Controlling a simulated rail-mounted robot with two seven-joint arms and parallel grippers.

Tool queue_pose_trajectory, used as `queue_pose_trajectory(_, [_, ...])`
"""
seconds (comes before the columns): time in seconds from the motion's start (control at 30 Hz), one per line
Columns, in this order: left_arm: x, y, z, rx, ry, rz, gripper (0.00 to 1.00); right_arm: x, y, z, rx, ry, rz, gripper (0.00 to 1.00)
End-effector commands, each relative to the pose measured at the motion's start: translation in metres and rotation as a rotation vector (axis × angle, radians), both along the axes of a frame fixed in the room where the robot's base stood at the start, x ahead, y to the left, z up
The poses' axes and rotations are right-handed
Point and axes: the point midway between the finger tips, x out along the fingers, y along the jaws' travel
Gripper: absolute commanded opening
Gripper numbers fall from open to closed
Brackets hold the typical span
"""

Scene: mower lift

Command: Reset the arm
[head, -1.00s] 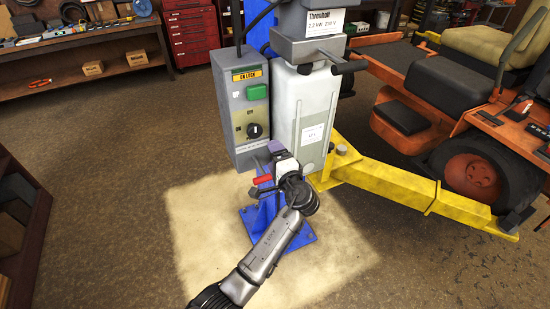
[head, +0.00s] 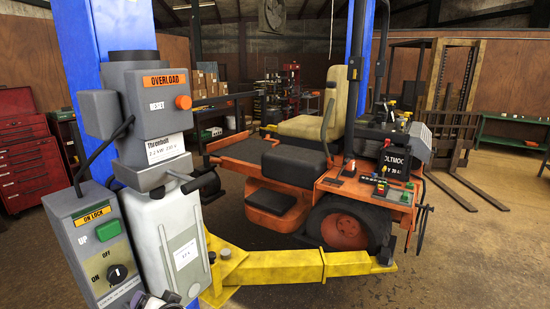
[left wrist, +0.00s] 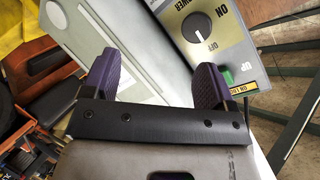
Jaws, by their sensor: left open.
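My left gripper (left wrist: 155,84) is open and empty, its two purple fingers spread apart in the left wrist view. In the head view only a small part of it (head: 155,300) shows at the bottom edge, below the lift's control box. The grey control box (head: 78,240) has a black rotary knob (head: 117,272) and a green UP button (head: 108,230). In the left wrist view the knob (left wrist: 197,27) is beyond the fingertips and apart from them; its white mark appears to point toward OFF. My right gripper is not in view.
Above stands a grey motor housing with an orange OVERLOAD RESET button (head: 183,102). A white tank (head: 170,240) is beside the control box. A blue post (head: 90,50) and yellow lift arm (head: 290,265) stand close by. An orange mower (head: 345,230) is behind.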

Motion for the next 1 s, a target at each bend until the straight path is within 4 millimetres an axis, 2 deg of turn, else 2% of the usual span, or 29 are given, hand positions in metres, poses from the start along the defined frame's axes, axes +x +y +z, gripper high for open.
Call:
queue_pose_trajectory(0.1, [-0.013, -0.019, 0.027, -0.230, -0.119, -0.073, 0.80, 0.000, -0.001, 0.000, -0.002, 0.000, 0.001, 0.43])
queue_pose_trajectory(0.2, [-0.035, -0.037, 0.028, -0.401, -0.161, -0.156, 0.80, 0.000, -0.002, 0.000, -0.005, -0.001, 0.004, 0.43])
queue_pose_trajectory(0.27, [-0.055, -0.048, 0.021, -0.494, -0.160, -0.212, 0.80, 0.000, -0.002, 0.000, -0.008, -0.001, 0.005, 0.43])
queue_pose_trajectory(0.4, [-0.117, -0.073, -0.011, -0.659, -0.099, -0.340, 0.80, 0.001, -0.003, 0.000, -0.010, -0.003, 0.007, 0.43])
queue_pose_trajectory(0.57, [-0.192, -0.089, -0.055, -0.755, 0.010, -0.424, 0.80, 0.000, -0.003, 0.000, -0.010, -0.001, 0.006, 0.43])
queue_pose_trajectory(0.7, [-0.256, -0.088, -0.099, -0.782, 0.130, -0.404, 0.80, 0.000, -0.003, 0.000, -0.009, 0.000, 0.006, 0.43])
queue_pose_trajectory(0.8, [-0.294, -0.085, -0.131, -0.790, 0.229, -0.368, 0.80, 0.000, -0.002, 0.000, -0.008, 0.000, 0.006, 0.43])
queue_pose_trajectory(1.0, [-0.357, -0.082, -0.179, -0.807, 0.399, -0.301, 0.80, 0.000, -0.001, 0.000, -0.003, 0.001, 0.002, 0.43])
